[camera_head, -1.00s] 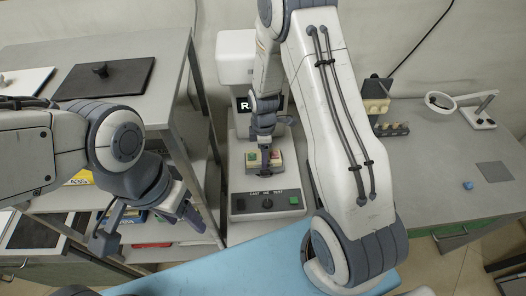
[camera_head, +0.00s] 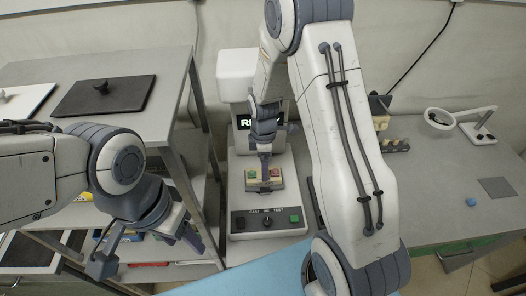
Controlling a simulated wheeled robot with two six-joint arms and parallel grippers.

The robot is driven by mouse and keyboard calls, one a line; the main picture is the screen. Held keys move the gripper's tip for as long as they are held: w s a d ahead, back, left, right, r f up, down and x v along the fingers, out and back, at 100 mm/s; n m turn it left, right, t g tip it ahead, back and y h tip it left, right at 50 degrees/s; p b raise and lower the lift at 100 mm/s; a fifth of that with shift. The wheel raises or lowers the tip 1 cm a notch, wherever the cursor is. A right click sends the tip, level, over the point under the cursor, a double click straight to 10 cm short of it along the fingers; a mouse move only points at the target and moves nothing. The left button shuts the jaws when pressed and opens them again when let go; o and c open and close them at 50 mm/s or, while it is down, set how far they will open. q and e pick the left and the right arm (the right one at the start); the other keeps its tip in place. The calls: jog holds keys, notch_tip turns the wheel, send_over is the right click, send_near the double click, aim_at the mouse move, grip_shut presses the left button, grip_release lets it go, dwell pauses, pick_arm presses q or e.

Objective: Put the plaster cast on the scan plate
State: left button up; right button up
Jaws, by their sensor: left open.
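My left gripper (camera_head: 150,248) is open and empty, held low at the left in front of the shelves, apart from the device.
A dark board (camera_head: 125,94) with a knob lies on the left table. A blue surface (camera_head: 255,268) lies in front.

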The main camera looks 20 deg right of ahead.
notch_tip(320, 180, up, 8)
jog(key=b, duration=0.1)
jog(key=s+a+r+m, duration=0.3)
jog(key=s+a+r, duration=0.4)
jog(key=s+a, duration=0.4)
jog(key=s+a+m, duration=0.1)
jog(key=s+m, duration=0.1)
jog(key=s, duration=0.4)
jog(key=s+a+r+m+y, duration=0.1)
jog(key=s+a+m, duration=0.1)
jog(key=s, duration=0.4)
jog(key=shift+s+a+r+m, duration=0.15)
jog(key=shift+s+r+m, duration=0.15)
jog(key=shift+s, duration=0.1)
